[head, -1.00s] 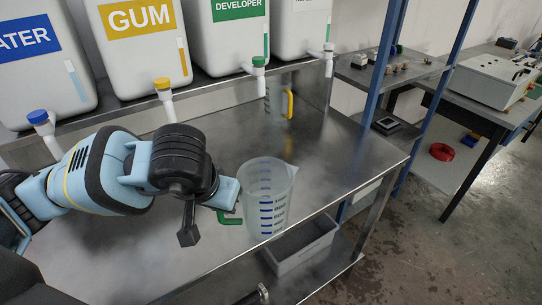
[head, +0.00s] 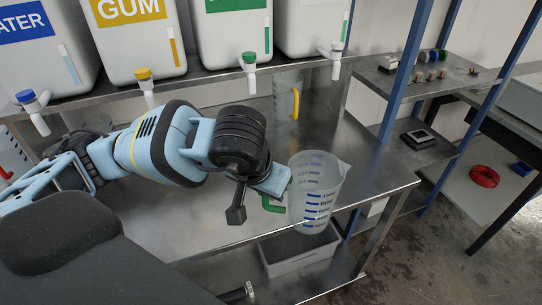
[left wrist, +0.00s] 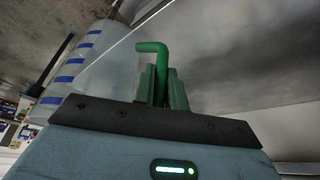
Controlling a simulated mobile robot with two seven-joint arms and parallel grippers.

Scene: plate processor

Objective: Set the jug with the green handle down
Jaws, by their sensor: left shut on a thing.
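The clear jug with blue marks (head: 318,178) is at the front edge of the steel bench (head: 190,225) in the head view. It stands about upright, and its base overlaps the bench edge in the picture. I cannot tell whether its base touches the bench. My left gripper (head: 274,195) is shut on the jug's green handle (head: 270,206), from the jug's left side. In the left wrist view the green handle (left wrist: 152,47) sits between the fingers (left wrist: 161,88), with the jug wall (left wrist: 85,60) to the left. My right gripper is not in view.
A jug with a yellow handle (head: 285,95) stands at the back of the bench. Large white containers with taps, one labelled GUM (head: 135,45), line the shelf above. A grey bin (head: 295,256) sits below the bench edge. The bench left of the jug is largely clear.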

